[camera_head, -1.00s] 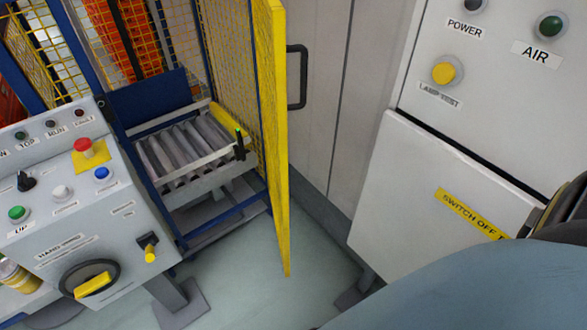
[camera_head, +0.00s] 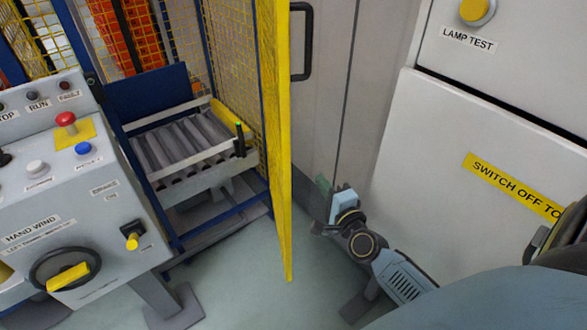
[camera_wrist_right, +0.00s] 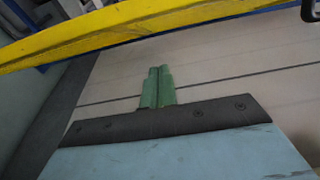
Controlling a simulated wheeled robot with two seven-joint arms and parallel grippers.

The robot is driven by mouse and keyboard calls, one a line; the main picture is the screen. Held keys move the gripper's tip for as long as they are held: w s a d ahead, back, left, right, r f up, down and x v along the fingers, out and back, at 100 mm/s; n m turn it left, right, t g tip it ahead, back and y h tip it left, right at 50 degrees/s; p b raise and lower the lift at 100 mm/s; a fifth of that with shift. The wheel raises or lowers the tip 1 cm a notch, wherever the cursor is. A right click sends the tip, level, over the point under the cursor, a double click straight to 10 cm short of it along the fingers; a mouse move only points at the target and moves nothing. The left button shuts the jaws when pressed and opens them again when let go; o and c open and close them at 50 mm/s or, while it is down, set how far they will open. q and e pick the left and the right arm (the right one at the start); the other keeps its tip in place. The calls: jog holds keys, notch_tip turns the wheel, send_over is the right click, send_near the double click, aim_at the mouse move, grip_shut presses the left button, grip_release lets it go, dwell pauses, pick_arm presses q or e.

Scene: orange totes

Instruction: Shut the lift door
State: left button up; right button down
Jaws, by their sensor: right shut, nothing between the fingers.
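The door's yellow edge (camera_wrist_right: 160,32) crosses the top of that view, beyond the fingertips. The lift's roller bed (camera_head: 188,155) shows inside the blue frame. My left gripper is not in view.
A grey control console (camera_head: 75,190) with buttons and a hand-wind wheel stands at the left. A pale cabinet (camera_head: 470,120) with a yellow warning strip stands at the right. Open floor (camera_head: 240,290) lies between them.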

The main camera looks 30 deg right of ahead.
jog(key=w+a, duration=0.2)
jog(key=w, duration=0.7)
jog(key=shift+w+a, duration=0.35)
